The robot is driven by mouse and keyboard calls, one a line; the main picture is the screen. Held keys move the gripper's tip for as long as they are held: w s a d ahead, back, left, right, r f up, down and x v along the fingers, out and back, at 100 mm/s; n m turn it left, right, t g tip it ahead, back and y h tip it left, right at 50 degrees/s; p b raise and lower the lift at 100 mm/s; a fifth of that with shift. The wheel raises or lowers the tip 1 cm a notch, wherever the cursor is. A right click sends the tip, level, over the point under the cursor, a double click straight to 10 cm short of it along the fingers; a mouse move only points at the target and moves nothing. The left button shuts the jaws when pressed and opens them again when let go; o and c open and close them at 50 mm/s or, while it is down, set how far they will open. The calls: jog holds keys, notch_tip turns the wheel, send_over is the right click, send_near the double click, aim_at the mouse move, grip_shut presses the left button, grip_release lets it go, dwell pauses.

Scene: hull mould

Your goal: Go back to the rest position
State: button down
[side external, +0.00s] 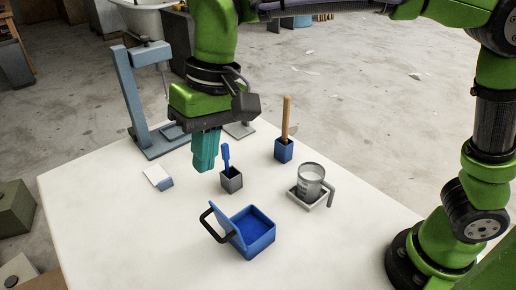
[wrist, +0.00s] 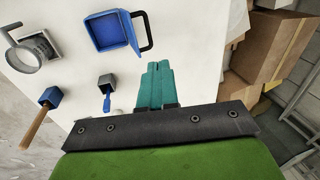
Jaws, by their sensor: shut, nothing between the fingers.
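My gripper (side external: 205,165) has teal fingers and hangs above the white table (side external: 110,240), left of the grey holder. Its fingers are together with nothing between them; they also show in the wrist view (wrist: 157,72). No task object is named apart from my arm. The fingers look clear of the things on the table.
A grey holder (side external: 232,182) holds a blue-handled tool (side external: 226,155). A blue holder (side external: 284,152) holds a wooden stick (side external: 287,118). A blue open-lidded box (side external: 258,240), a grey cup (side external: 310,178) on a tray, a white-and-blue block (side external: 158,178) and a blue-grey stand (side external: 138,95) share the table.

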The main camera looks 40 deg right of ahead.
jog(key=s+d+f+m+t, duration=0.1)
jog(key=s+d+m+t, duration=0.1)
jog(key=d, duration=1.1)
jog(key=s+d+f+m+t, duration=0.1)
jog(key=s+d+t, duration=0.4)
jog(key=d, duration=0.8)
jog(key=shift+s+d+f+m+h, duration=0.35)
jog(key=shift+s+m, duration=0.25)
jog(key=shift+s, duration=0.3)
